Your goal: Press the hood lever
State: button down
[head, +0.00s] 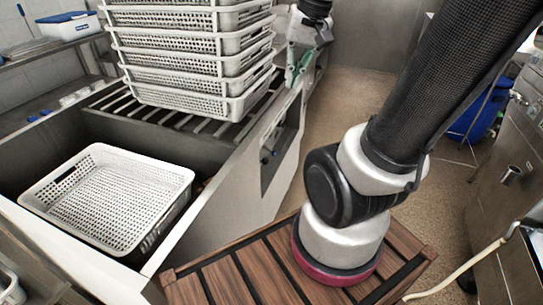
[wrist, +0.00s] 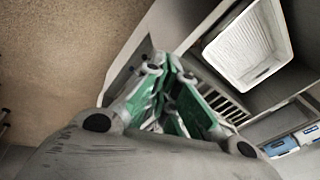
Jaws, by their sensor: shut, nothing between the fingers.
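My gripper (head: 298,68) is at the top centre of the head view, right beside the stack of white baskets and above the steel counter's right edge. Its green-padded fingers are closed together with nothing held; they also show close up in the wrist view (wrist: 172,78). I cannot make out a hood or a hood lever for certain in either view. A recessed panel (head: 281,148) with a small dark fitting (head: 266,157) is on the counter's side, below and nearer than the gripper.
White perforated baskets (head: 190,82) stand stacked on a slatted rack (head: 150,112). A single white basket (head: 105,160) sits in the basin; a white basket also shows in the wrist view (wrist: 243,48). Steel equipment (head: 500,205) and a blue barrel (head: 478,112) stand right. Floor (head: 350,100) between is clear.

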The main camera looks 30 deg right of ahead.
jog(key=w+d+f+m+g+y, duration=0.1)
jog(key=w+d+f+m+y, duration=0.1)
jog(key=w+d+f+m, duration=0.35)
jog(key=w+d+f+m+y, duration=0.1)
jog(key=w+d+f+m, duration=0.1)
jog(key=w+f+m, duration=0.6)
jog(key=w+d+f+m+y, duration=0.1)
jog(key=d+f+m, duration=0.3)
jog(key=f, duration=0.5)
jog(key=w+d+f+m+y, duration=0.1)
jog(key=w+d+f+m, duration=0.3)
jog(key=f, duration=0.4)
jog(key=shift+w+d+f+t, duration=0.15)
jog(key=shift+w+f+t, duration=0.05)
jog(key=shift+f+t, duration=0.15)
jog(key=shift+s, duration=0.1)
jog(key=x, duration=1.4)
jog(key=shift+a+r, duration=0.2)
